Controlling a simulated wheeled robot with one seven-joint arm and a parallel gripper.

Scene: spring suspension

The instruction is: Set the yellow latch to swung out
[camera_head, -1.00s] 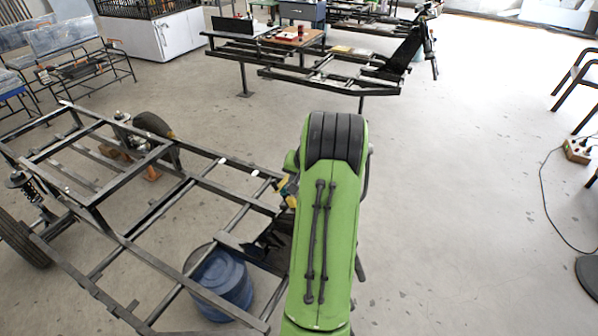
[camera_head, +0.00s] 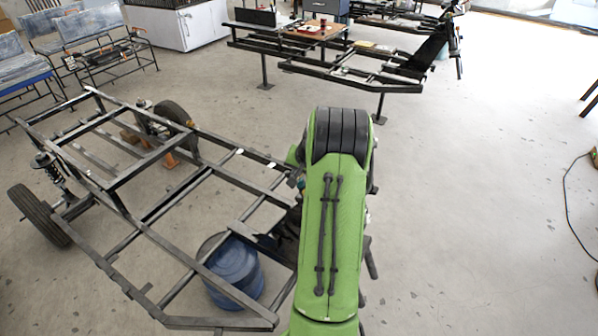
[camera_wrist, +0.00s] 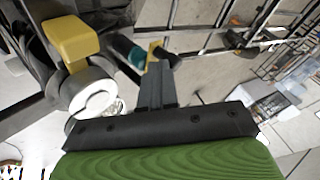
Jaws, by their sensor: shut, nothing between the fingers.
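A yellow block (camera_wrist: 72,40) stands at the upper left of the wrist view, beside a pale round cylinder (camera_wrist: 91,92). A smaller yellow piece (camera_wrist: 154,50) shows just beyond my fingertips, next to a teal cylinder (camera_wrist: 128,49). I cannot tell which yellow part is the latch, or its position. My gripper (camera_wrist: 158,68) is shut and empty, its fingers together. The fingertips overlap the small yellow piece in the picture; I cannot tell whether they touch. In the head view my green arm hides the gripper and the yellow parts.
A dark metal frame (camera_head: 160,208) with wheels fills the left of the head view. A blue barrel (camera_head: 235,270) stands under it. Another frame on legs (camera_head: 345,72) stands at the back. The floor (camera_head: 470,200) right of my arm is mostly clear, with a cable (camera_head: 566,205) farther right.

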